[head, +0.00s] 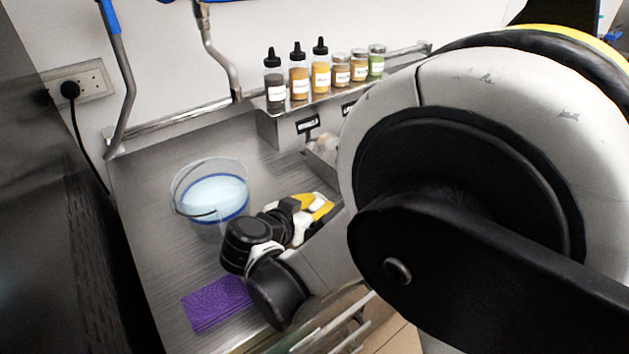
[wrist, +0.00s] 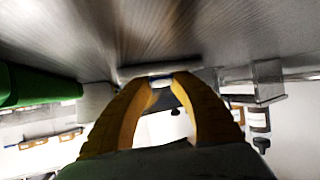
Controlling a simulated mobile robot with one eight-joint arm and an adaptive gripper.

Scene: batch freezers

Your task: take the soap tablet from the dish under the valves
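My gripper (head: 318,207) is low over the steel worktop, right of the bucket in the head view, with its yellow fingers pointing away from the wrist. In the wrist view the two yellow fingers (wrist: 164,84) stand apart with a gap between them. A small pale thing (wrist: 161,77) shows at the gap between the fingertips, by the worktop surface. It may be the soap tablet or its dish; it is too small to tell, and whether the fingers touch it is unclear. I cannot make out the dish in the head view.
A clear bucket (head: 208,193) with bluish contents stands on the worktop (head: 150,215). A purple cloth (head: 215,303) lies nearer. Several bottles and jars (head: 320,70) stand on a raised shelf at the back. Blue-handled pipework (head: 118,75) rises at the left. My arm blocks the right side.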

